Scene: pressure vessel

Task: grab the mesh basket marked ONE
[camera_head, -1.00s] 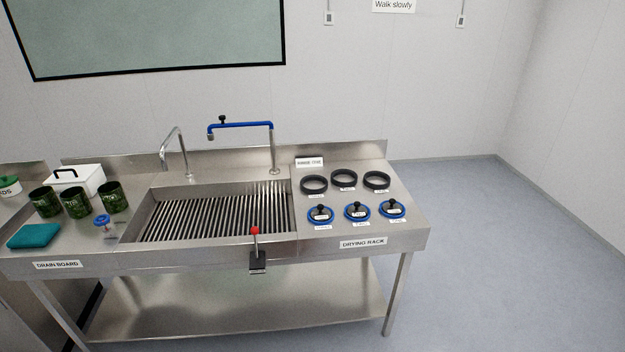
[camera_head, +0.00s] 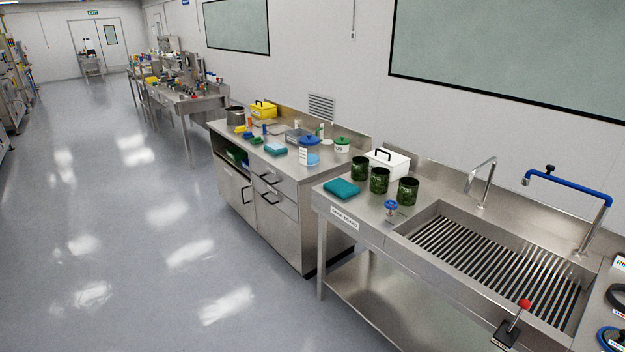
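Three dark green cylindrical containers stand on the drain board of the sink unit: a left one (camera_head: 359,168), a middle one (camera_head: 379,180) and a right one (camera_head: 408,190). They look like they could be mesh baskets, but no mark ONE can be read on any of them. Neither of my grippers is in view.
The sink basin (camera_head: 500,265) with its slatted floor is at the right, with a blue-handled tap (camera_head: 568,186) above it. A teal cloth (camera_head: 341,188) and a white box (camera_head: 388,162) are near the containers. A cluttered steel cabinet (camera_head: 282,195) stands left. Open floor (camera_head: 150,250) lies further left.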

